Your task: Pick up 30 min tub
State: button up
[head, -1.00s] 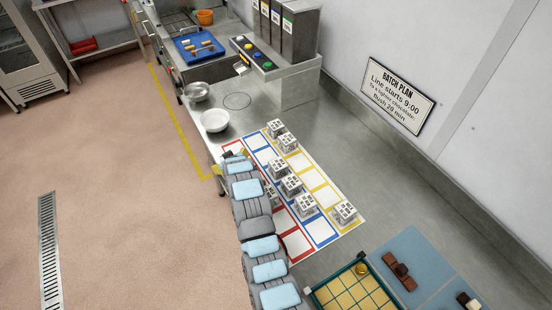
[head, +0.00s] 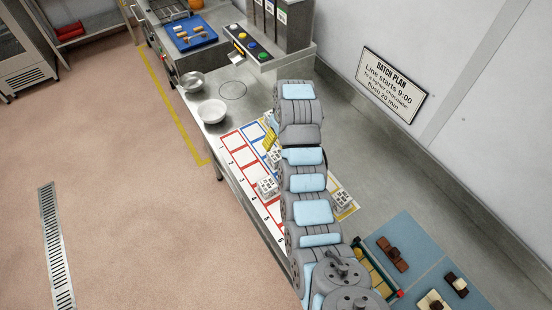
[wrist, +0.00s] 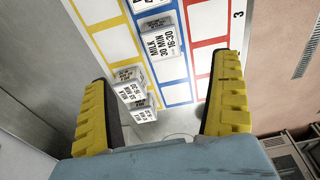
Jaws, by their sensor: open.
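My gripper (wrist: 162,82) is open and empty, its two yellow fingers wide apart and pointing down at the marked sheet. A white tub labelled 30 MIN (wrist: 158,42) stands on the blue column, a little past the fingertips and clear of both fingers. Two more white tubs, one (wrist: 131,92) and another (wrist: 143,114), show between the fingers nearer the palm; their print is hard to read. In the head view my gripper (head: 270,142) is over the far part of the sheet, largely behind my arm. I cannot tell which tub there is the 30 min one.
In the head view a tub (head: 268,187) stands on the red column and another (head: 343,201) right of my arm. Bowls (head: 211,111) stand beyond the sheet (head: 236,158). A gridded tray (head: 372,262) and blue mat (head: 421,250) lie near. A wall borders the right.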

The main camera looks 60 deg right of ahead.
aim_at(277, 154)
jog(key=f, duration=0.3)
jog(key=w+f+p, duration=0.1)
jog(key=f, duration=0.3)
jog(key=d+f, duration=0.1)
jog(key=f, duration=0.2)
jog(key=shift+w+f+p, duration=0.15)
jog(key=shift+w+p, duration=0.05)
jog(key=shift+p, duration=0.2)
jog(key=shift+w+f, duration=0.1)
jog(key=shift+f, duration=0.1)
jog(key=shift+f, duration=0.1)
jog(key=shift+w+d+f, duration=0.2)
jog(key=shift+w+f, duration=0.1)
jog(key=shift+f, duration=0.3)
jog(key=shift+w+d+f, duration=0.15)
jog(key=shift+w+f, duration=0.1)
jog(key=shift+f, duration=0.3)
jog(key=shift+w+f+b, duration=0.15)
jog(key=shift+f+b, duration=0.55)
jog(key=shift+f, duration=0.25)
jog(key=shift+d+f, duration=0.1)
jog(key=shift+f, duration=0.1)
jog(key=c, duration=1.4)
